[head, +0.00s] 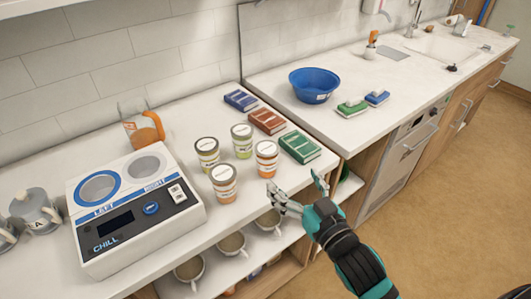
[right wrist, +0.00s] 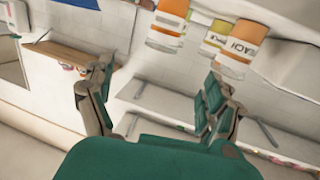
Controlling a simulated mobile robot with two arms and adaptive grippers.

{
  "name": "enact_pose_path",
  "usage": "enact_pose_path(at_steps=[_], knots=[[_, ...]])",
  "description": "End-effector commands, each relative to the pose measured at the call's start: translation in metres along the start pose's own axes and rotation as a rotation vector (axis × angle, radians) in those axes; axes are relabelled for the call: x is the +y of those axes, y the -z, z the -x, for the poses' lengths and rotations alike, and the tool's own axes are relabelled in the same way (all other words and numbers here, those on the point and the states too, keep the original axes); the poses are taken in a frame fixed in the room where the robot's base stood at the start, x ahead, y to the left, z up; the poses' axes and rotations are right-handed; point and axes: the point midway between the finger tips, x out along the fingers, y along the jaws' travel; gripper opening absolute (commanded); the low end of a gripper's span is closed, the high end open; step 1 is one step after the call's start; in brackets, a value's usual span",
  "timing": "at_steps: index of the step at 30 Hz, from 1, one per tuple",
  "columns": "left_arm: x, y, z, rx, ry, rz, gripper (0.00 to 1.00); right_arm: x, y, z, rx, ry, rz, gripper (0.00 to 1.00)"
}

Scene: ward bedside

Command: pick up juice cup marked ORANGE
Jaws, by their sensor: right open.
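Several lidded juice cups stand grouped on the counter in the head view. An orange cup (head: 267,158) is at the right of the group and a peach-orange cup (head: 223,183) is at the front. A yellow-green cup (head: 207,153) and a green cup (head: 242,140) stand behind. Their labels are too small to read there. In the right wrist view, a cup with a label ending in "ACH" (right wrist: 238,50) and another orange cup (right wrist: 167,25) show near the top. My right gripper (head: 297,190) is open and empty, at the counter's front edge, apart from the cups. My left gripper is out of view.
A chill device (head: 130,225) with two round wells stands left of the cups. A juice jug (head: 140,125) is behind it. Blue, brown and green boxes (head: 300,147) lie right of the cups. Mugs (head: 232,243) sit on the shelf below. A blue basin (head: 313,87) stands further right.

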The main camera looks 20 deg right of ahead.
Motion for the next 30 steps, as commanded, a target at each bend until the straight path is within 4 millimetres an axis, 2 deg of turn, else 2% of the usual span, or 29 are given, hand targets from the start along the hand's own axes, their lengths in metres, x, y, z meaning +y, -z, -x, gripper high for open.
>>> enact_pose_path(at_steps=[3, 9, 17, 26, 30], knots=[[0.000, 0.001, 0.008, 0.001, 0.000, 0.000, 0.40, 0.000, 0.004, -0.029, 0.004, 0.000, 0.001, 0.88], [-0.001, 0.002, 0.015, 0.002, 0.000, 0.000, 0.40, 0.000, 0.003, -0.068, 0.003, 0.000, 0.001, 0.88], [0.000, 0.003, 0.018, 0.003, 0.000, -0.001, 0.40, -0.001, 0.001, -0.089, 0.001, 0.001, 0.000, 0.88], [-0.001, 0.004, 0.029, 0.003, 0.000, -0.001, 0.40, 0.000, -0.001, -0.131, 0.003, 0.002, 0.000, 0.88], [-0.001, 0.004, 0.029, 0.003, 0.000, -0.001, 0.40, 0.000, -0.003, -0.138, 0.002, 0.002, 0.001, 0.88]])
